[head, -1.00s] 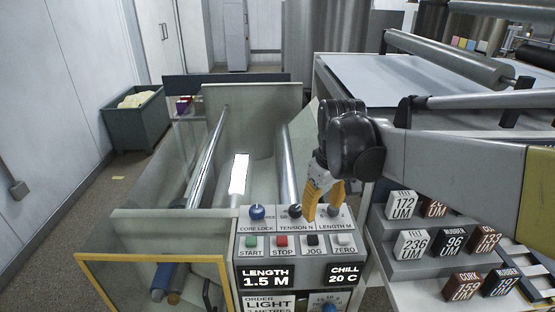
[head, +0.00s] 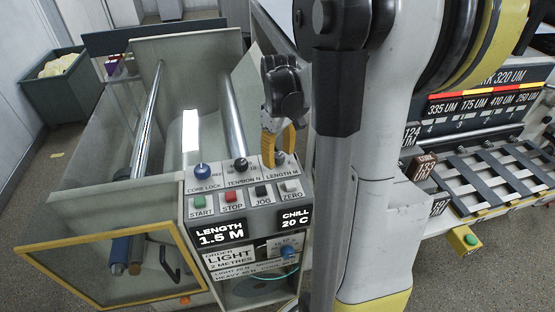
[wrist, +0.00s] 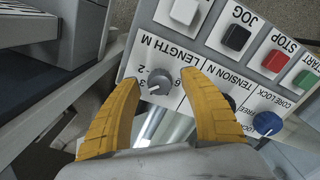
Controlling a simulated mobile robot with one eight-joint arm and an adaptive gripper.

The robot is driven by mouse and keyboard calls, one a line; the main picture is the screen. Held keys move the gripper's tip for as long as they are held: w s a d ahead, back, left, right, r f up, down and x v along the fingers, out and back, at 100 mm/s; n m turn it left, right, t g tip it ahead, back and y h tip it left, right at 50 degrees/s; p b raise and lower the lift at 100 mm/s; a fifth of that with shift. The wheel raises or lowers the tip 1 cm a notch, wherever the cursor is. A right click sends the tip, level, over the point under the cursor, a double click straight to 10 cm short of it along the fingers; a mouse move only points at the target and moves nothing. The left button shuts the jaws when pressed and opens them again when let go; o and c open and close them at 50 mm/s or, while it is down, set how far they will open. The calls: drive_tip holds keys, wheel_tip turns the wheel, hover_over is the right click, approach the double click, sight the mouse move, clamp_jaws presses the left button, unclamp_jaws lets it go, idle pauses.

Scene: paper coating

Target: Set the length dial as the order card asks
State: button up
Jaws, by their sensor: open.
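The grey length dial (wrist: 162,80) sits on the machine's sloped panel under the label LENGTH M, with numbers 2 and 3 beside it. My gripper (wrist: 158,82) is open, its yellow fingers on either side of the dial; I cannot tell whether they touch it. In the head view, my gripper (head: 282,150) points down at the panel's upper right and partly hides the dial (head: 280,160). The display (head: 220,234) reads LENGTH 1.5 M. The order card (head: 233,256) reads LIGHT, 2 METRES.
The black tension dial (head: 240,165) and blue core lock knob (head: 201,170) stand left of the length dial. Below are START (head: 199,202), STOP (head: 231,197), JOG (head: 261,191) and ZERO (head: 290,186) buttons. A yellow-framed guard (head: 99,243) stands at left.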

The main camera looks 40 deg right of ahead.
drive_tip(key=shift+f, duration=0.4)
clamp_jaws()
drive_tip(key=m, duration=0.4)
drive_tip(key=shift+r+m+p, duration=0.1)
drive_tip(key=shift+m+p, duration=0.2)
drive_tip(key=shift+p, duration=0.1)
drive_tip(key=m, duration=0.4)
drive_tip(key=shift+m, duration=0.3)
